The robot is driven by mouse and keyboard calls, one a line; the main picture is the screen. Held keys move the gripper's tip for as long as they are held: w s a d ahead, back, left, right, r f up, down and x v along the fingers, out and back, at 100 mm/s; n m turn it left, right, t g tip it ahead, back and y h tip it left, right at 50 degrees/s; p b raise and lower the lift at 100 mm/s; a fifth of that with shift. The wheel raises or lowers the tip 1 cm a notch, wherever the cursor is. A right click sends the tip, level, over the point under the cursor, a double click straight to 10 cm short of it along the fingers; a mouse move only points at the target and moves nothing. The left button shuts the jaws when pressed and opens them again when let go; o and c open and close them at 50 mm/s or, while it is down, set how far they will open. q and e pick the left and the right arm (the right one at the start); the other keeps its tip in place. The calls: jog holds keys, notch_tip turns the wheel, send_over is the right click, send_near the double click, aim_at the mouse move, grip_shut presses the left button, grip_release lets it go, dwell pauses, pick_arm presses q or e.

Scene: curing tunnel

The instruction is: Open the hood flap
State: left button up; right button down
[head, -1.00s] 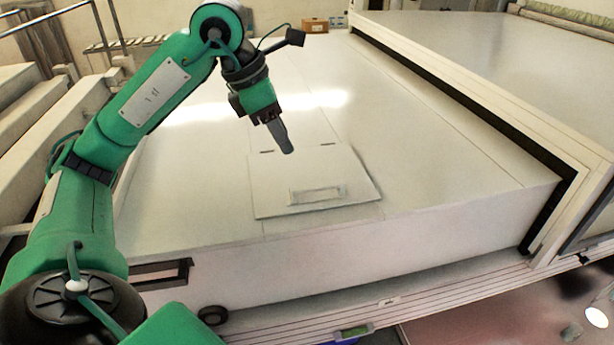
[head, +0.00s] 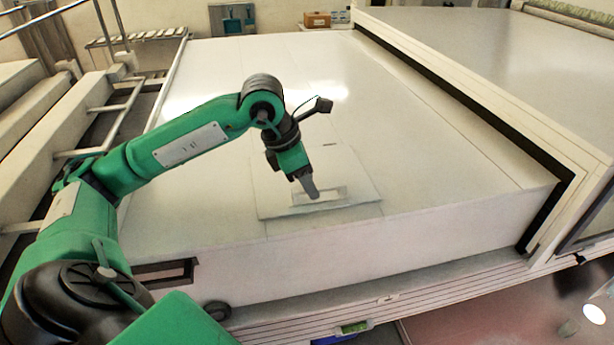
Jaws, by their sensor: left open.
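The hood flap (head: 355,178) is a pale square panel lying flat, looking shut, on the top of the white hood (head: 430,160). A pale rectangular handle (head: 333,193) sits near its front edge. My left gripper (head: 314,196) points down over the flap, with its fingertips at or just above the left part of the handle. I cannot tell whether they touch it. The gripper is open and holds nothing that I can see. My right gripper is not in view.
A raised frame with a dark gap (head: 470,116) borders the hood on the right. A small brown box (head: 317,19) stands at the far edge. Rails and beams (head: 105,110) lie to the left. The hood top around the flap is clear.

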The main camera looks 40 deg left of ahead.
pick_arm(q)
grip_shut()
jog(key=shift+r, duration=0.1)
